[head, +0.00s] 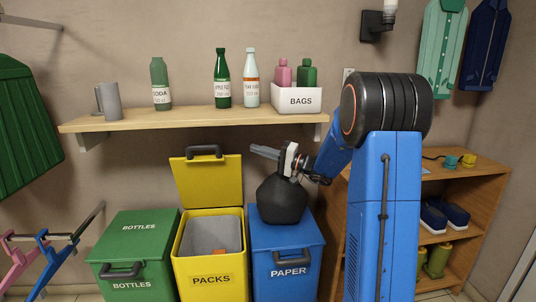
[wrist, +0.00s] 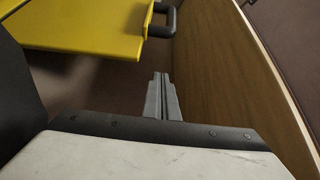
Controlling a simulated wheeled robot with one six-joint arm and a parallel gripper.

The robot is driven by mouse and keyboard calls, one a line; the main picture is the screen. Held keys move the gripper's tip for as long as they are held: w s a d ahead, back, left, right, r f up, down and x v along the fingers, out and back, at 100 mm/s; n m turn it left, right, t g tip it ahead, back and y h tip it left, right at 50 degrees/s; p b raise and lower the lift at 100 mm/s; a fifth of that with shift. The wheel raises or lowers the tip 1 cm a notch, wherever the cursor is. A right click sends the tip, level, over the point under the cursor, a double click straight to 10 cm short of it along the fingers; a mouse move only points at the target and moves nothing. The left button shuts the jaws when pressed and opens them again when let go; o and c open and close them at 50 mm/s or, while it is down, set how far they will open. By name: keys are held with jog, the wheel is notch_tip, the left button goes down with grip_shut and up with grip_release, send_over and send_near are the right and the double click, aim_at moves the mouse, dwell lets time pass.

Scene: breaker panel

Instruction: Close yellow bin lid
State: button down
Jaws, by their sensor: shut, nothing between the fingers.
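The yellow bin (head: 211,278) is labelled PACKS and stands between a green and a blue bin. Its yellow lid (head: 208,184) is open, raised upright at the back, with a dark handle (head: 204,151) on its top edge. My gripper (head: 253,149) is shut and empty, just right of the lid's upper right edge, pointing left and apart from it in the picture. In the wrist view the shut fingers (wrist: 163,80) point toward a gap beside the lid (wrist: 95,25) and its handle (wrist: 165,20). Depth between fingers and lid is hard to tell.
A wooden shelf (head: 190,120) with bottles, a mug and a BAGS box runs above the bins; its board (wrist: 225,70) is close to the right of my fingers. The green bin (head: 135,245) and blue bin (head: 286,240) have shut lids. A wooden rack (head: 465,200) stands right.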

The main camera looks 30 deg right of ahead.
jog(key=x, duration=1.2)
jog(key=shift+a+r, duration=0.1)
jog(key=shift+a, duration=0.4)
jog(key=s, duration=0.1)
jog(key=s+a+f, duration=0.1)
jog(key=s, duration=0.1)
jog(key=shift+a+f, duration=0.15)
jog(key=shift+a, duration=0.1)
